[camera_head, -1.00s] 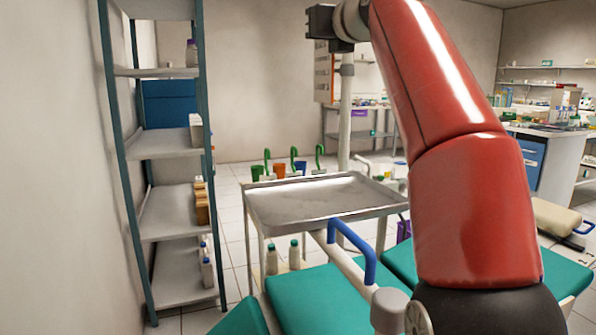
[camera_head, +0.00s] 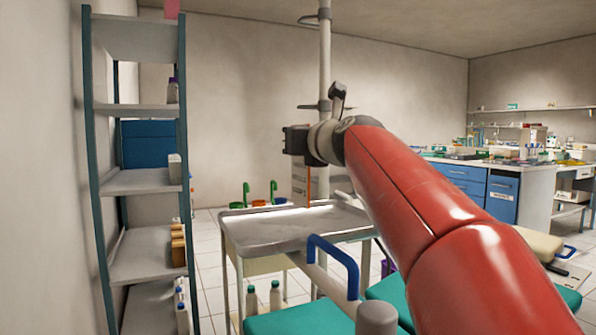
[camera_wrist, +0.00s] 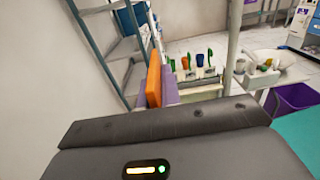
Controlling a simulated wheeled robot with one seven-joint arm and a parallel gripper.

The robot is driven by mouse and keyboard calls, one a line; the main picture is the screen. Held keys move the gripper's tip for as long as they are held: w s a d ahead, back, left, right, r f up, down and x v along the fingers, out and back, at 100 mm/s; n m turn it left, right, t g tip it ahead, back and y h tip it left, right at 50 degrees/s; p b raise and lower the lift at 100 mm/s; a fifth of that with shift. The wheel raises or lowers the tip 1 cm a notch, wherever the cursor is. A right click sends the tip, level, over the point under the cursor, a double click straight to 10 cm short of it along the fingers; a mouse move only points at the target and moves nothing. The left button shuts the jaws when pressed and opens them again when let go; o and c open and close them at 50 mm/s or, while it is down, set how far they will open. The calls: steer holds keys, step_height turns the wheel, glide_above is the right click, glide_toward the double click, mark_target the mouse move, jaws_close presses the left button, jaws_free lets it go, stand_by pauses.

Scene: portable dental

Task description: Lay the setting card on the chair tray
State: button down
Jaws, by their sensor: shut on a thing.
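The setting card (camera_head: 299,186) is a pale upright panel with printed marks and an orange edge. It hangs below my gripper (camera_head: 299,158), which is shut on it; the fingertips are hard to make out. The chair tray (camera_head: 258,232) is a grey metal tray with a raised rim and a bare top. In the head view the card's lower end overlaps the tray's far part; I cannot tell the gap. In the wrist view the card's orange part (camera_wrist: 154,80) stands upright beyond the dark gripper housing, beside purple pieces.
A blue handle rail (camera_head: 335,252) rises at the tray's near side. Green chair cushions (camera_head: 285,322) lie below. A tall shelf rack (camera_head: 140,182) stands close on the left, and a pole (camera_head: 324,60) rises behind. Bottles (camera_head: 263,298) stand below the tray.

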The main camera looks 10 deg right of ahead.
mark_target(292, 159)
step_height(292, 159, down, 4)
steer(key=shift+f+b, duration=0.1)
steer(key=shift+b, duration=1.15)
steer(key=c, duration=1.6)
jaws_free()
steer(key=s+d, duration=0.2)
steer(key=s, duration=0.9)
steer(key=shift+s+d, duration=0.15)
steer(key=shift+s, duration=0.25)
